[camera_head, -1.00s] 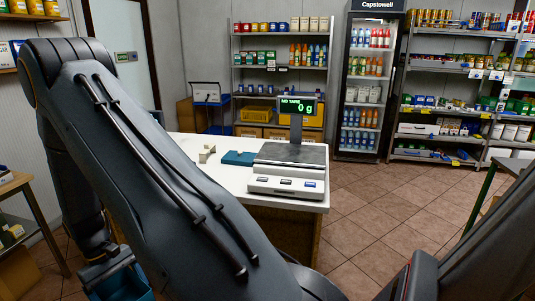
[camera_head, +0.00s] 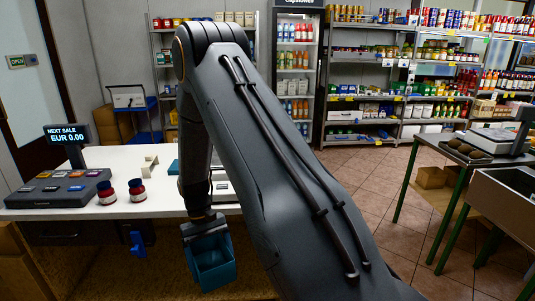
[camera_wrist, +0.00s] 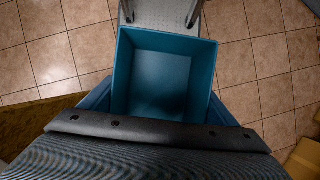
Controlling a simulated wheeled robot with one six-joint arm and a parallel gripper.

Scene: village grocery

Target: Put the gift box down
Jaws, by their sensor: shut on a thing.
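The gift box is a teal, square, open-topped box (camera_head: 212,264), and its inside looks empty. My gripper (camera_head: 203,226) is shut on its upper edge and holds it hanging roughly upright, in front of the counter's edge and lower than the white counter top (camera_head: 130,205). In the wrist view the box (camera_wrist: 163,75) shows from above, with floor tiles below it. The dark gripper body (camera_wrist: 155,130) covers its near edge, so the fingertips are hidden there.
A cash register (camera_head: 62,188), two red jars (camera_head: 137,190) and small beige blocks (camera_head: 148,165) stand on the counter. A blue item (camera_head: 137,243) hangs at its front. My arm hides its right part. A green-legged table (camera_head: 430,146) stands right, with tiled floor between.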

